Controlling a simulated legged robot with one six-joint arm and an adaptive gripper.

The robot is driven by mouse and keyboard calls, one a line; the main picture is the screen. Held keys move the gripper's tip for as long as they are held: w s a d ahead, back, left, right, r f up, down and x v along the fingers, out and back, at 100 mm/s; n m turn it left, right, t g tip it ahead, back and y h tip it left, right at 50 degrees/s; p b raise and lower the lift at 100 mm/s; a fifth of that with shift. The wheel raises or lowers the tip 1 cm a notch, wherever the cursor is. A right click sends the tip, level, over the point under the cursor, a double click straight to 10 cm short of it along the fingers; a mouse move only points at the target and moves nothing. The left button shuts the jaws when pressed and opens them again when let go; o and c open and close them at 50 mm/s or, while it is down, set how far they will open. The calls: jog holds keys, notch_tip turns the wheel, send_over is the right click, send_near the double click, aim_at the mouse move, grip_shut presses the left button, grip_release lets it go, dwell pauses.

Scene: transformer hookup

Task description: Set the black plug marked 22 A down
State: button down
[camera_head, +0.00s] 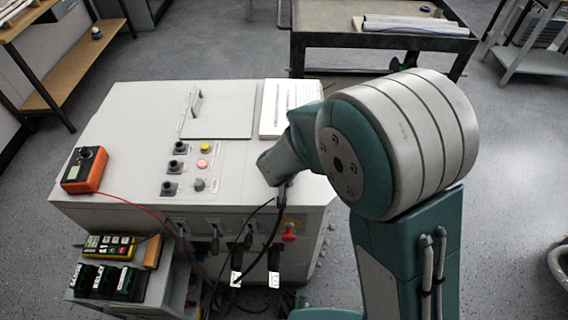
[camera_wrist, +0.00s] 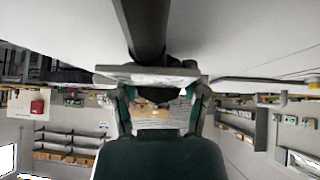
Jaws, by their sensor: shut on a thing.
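My gripper (camera_wrist: 155,84) is shut on a black plug (camera_wrist: 145,30), whose dark body runs up from between the fingers in the wrist view. In the head view my gripper is above the front right edge of the pale cabinet (camera_head: 130,110), mostly hidden by my arm. A small dark part of the plug (camera_head: 283,196) shows just below it, with a black cable curving down. Its marking cannot be read. Two black pieces with white labels hang in front of the cabinet, one at left (camera_head: 237,262) and one at right (camera_head: 274,262).
An orange meter (camera_head: 85,170) lies on the cabinet's left corner, with a red lead running from it. Buttons and black sockets (camera_head: 175,166) are on the top. A side shelf (camera_head: 160,285) holds a yellow device (camera_head: 109,246). A dark table (camera_head: 310,45) stands behind.

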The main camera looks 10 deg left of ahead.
jog(key=shift+f, duration=0.35)
jog(key=shift+c, duration=0.6)
grip_release()
jog(key=a+v, duration=0.1)
jog(key=v, duration=1.1)
jog(key=shift+d+r, duration=0.2)
jog(key=shift+d, duration=0.25)
